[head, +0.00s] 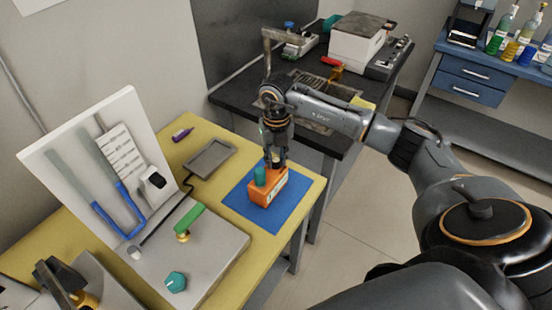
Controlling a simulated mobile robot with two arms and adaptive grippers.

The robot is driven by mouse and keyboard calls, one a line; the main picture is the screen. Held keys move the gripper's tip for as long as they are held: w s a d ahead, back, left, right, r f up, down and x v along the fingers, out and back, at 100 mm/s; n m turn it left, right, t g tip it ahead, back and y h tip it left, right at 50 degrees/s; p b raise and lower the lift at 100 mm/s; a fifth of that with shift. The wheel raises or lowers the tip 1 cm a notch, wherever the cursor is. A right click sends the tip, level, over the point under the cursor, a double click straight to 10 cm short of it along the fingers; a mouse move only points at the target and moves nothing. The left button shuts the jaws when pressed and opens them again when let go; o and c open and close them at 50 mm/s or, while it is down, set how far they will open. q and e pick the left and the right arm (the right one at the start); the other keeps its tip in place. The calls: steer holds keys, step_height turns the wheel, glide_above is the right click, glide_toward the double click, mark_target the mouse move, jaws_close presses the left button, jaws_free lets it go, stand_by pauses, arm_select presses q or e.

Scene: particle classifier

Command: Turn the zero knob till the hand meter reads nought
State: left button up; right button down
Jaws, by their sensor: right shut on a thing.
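An orange box-shaped instrument (268,190), which looks like the hand meter, stands on a blue mat (243,210) near the yellow table's right edge. A teal knob-like piece (260,177) stands on its top, at the left. My right gripper (274,160) points down over the instrument from above. It is shut on a small part at the instrument's top, probably a knob, mostly hidden by the fingers. The instrument's reading is too small to make out.
On the yellow table (213,133) are a grey tray (209,158), a white upright board (83,133) with a blue-ended U-tube, a green-handled valve (189,222) and a teal knob (175,281). A black bench (236,103) with equipment stands behind.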

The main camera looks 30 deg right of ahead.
mark_target(276, 159)
steer(key=n+b, duration=0.2)
steer(key=n, duration=0.2)
steer(key=shift+f+b, duration=0.15)
steer(key=shift+b, duration=0.25)
steer(key=n+b, duration=0.2)
steer(key=n, duration=0.2)
steer(key=shift+n+b, duration=0.3)
steer(key=shift+r, duration=0.2)
steer(key=c, duration=1.1)
jaws_free()
step_height(276, 159, up, 12)
